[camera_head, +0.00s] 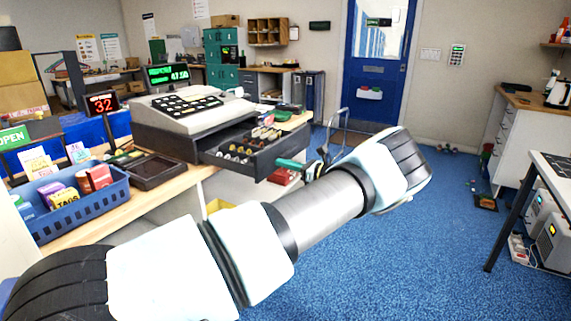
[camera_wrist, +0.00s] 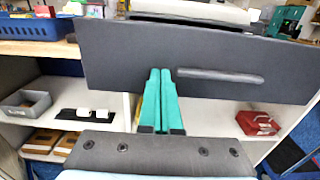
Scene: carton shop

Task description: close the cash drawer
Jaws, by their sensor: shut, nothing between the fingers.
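The cash register (camera_head: 188,108) stands on the wooden counter in the head view, with a lit green display. Its dark cash drawer (camera_head: 264,165) sticks out to the right, open, with coins and notes showing in its compartments. My gripper (camera_head: 280,162) has its teal fingers at the drawer's front panel. In the wrist view, my gripper (camera_wrist: 161,72) is shut and empty, pointing at the dark drawer front (camera_wrist: 120,62) just left of its long handle (camera_wrist: 220,75). I cannot tell whether the fingertips touch the panel.
A blue basket (camera_head: 75,207) of small packets and a dark tray (camera_head: 155,170) sit on the counter left of the register. Shelves under the counter hold a grey bin (camera_wrist: 25,103) and a red box (camera_wrist: 258,122). The blue floor to the right is mostly open.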

